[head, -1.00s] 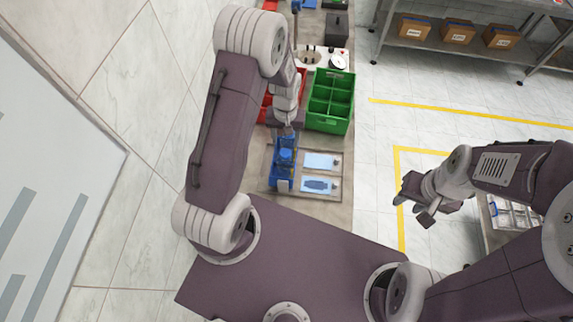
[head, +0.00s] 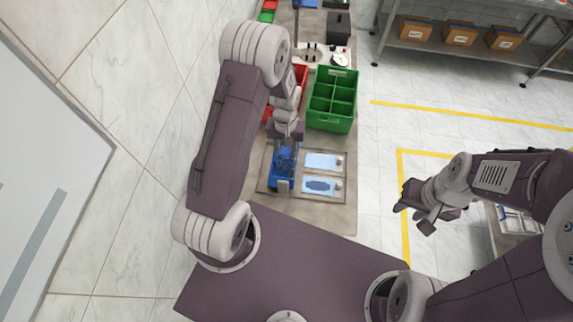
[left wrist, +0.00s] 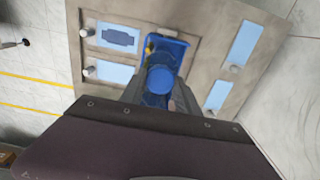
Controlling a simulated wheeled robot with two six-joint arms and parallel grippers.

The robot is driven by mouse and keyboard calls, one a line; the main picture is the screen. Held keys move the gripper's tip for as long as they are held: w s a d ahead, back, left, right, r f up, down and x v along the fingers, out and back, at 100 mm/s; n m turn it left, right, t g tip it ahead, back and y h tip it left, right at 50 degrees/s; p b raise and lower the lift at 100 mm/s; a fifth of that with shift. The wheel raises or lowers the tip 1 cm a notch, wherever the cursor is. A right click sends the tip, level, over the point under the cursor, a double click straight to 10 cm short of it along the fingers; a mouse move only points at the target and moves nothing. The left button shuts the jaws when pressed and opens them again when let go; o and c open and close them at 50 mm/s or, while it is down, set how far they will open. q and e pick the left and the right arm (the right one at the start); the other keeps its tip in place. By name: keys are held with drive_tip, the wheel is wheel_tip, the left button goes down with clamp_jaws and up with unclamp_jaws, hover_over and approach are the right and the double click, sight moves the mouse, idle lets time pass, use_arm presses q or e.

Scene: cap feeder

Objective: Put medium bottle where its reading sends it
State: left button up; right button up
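A blue bottle-like object (left wrist: 158,78) stands at a blue holder (left wrist: 178,46) on the grey work board; I cannot tell bottle and holder fully apart. The blue holder also shows in the head view (head: 283,172), left of two light-blue panels. My left gripper (left wrist: 160,90) is over the blue object, with one finger on either side of it. I cannot tell whether the fingers touch it. My right gripper (head: 418,212) hangs over the floor at the right, empty, with its fingers apart. No reading can be made out.
A green divided crate (head: 332,98) stands beyond the board, with a red bin (head: 301,76) to its left, partly behind my arm. A white dial device (head: 339,60) is farther back. A shelf with cardboard boxes (head: 460,36) is at the upper right. Floor between is clear.

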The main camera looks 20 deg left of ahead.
use_arm(q)
drive_tip(key=shift+a+r, duration=0.15)
drive_tip(key=shift+r, duration=0.1)
drive_tip(key=shift+c, duration=0.2)
drive_tip(key=shift+p, duration=0.3)
wheel_tip(320, 180, up, 13)
drive_tip(key=p, duration=1)
idle(0.7)
